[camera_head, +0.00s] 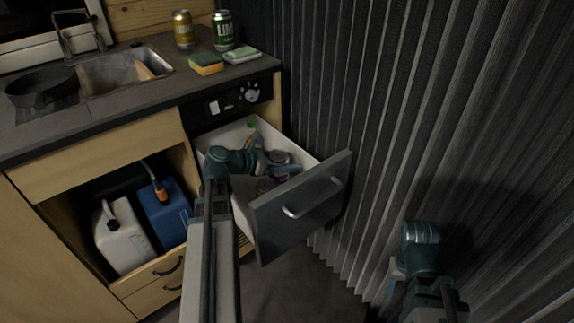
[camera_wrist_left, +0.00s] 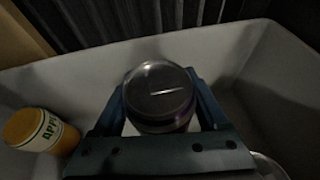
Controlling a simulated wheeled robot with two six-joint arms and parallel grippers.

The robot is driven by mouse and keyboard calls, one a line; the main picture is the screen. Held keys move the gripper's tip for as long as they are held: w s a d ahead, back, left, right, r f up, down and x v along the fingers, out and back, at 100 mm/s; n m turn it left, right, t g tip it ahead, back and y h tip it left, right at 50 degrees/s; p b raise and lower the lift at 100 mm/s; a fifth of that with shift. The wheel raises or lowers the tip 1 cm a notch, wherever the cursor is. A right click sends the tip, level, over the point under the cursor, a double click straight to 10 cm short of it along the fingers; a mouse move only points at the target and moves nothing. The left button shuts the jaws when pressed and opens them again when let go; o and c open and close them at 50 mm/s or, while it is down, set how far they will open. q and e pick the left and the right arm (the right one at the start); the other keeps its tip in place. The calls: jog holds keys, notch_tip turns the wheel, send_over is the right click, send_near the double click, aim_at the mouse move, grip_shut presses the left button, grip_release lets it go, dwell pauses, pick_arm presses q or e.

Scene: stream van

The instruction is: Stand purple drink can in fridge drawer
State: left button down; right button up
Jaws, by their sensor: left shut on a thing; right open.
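The purple drink can (camera_wrist_left: 160,97) is between the fingers of my left gripper (camera_wrist_left: 162,100), which is shut on it. In the left wrist view its silver top faces the camera and a strip of purple shows on its side. In the head view my left gripper (camera_head: 282,168) is inside the open fridge drawer (camera_head: 322,160), with the can partly hidden by the fingers. Whether the can touches the drawer floor cannot be told. My right gripper (camera_head: 392,280) is open, low beside the ribbed curtain, partly hidden by its own arm.
A yellow apple bottle (camera_wrist_left: 38,130) lies or leans in the drawer. Another can (camera_head: 265,185) is near the drawer front, its silver rim showing in the wrist view (camera_wrist_left: 268,166). The curtain (camera_head: 440,120) borders the drawer's right.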

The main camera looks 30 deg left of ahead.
pick_arm(q)
jog(key=shift+f+b, duration=0.45)
jog(key=shift+b, duration=0.05)
jog(key=shift+s+f, duration=0.1)
grip_release()
jog(key=shift+r+p, duration=0.4)
jog(key=shift+r, duration=0.05)
jog(key=p+v, duration=0.4)
jog(key=v, duration=0.8)
jog(key=shift+p, duration=0.4)
jog(key=shift+r, duration=0.1)
